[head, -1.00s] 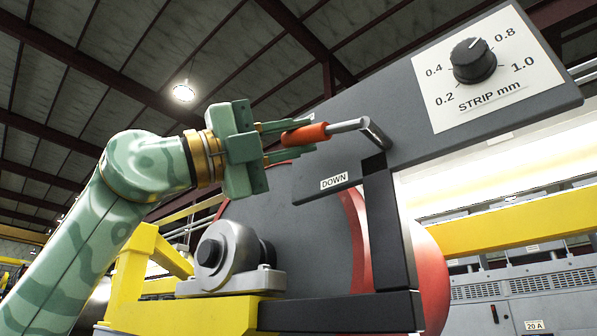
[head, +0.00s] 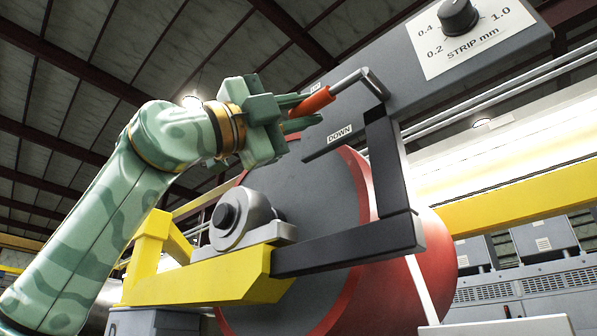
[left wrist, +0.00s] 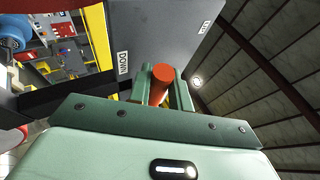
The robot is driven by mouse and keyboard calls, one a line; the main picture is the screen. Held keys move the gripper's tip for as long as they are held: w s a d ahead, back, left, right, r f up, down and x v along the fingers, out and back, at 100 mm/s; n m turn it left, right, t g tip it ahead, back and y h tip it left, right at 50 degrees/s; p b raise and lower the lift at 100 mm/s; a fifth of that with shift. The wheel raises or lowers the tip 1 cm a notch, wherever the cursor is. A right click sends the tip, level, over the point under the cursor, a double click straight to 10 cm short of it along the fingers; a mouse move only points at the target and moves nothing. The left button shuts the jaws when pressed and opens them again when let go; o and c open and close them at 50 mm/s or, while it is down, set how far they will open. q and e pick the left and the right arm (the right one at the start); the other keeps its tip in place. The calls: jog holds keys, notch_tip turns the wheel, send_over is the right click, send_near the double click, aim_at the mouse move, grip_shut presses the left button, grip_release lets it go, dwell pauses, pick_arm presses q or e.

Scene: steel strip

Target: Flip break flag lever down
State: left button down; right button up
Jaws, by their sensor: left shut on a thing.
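The break flag lever is a bent metal rod (head: 355,78) with an orange-red grip (head: 312,103). It sticks out to the left from the grey panel, above the white DOWN label (head: 339,134). A second small label, partly hidden, sits above near the rod. My left gripper (head: 303,106) is shut on the orange-red grip, with its fingers on either side. In the left wrist view the grip's round end (left wrist: 161,73) shows between the green fingers, with the DOWN label (left wrist: 123,63) to its left. My right gripper is not in view.
A strip thickness dial (head: 458,17) is on the panel at upper right. Below the lever are a dark bracket (head: 388,165), a large red-edged grey roll (head: 320,190) and a grey bearing housing (head: 240,218) on a yellow beam (head: 215,279). Open air lies left of the panel.

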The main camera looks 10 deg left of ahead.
pick_arm(q)
jog(key=c, duration=1.5)
grip_release()
jog(key=shift+o, duration=1.1)
jog(key=shift+w+d, duration=0.1)
jog(key=shift+w, duration=0.05)
jog(key=b+v, duration=0.6)
jog(key=v, duration=1)
jog(key=shift+f, duration=0.15)
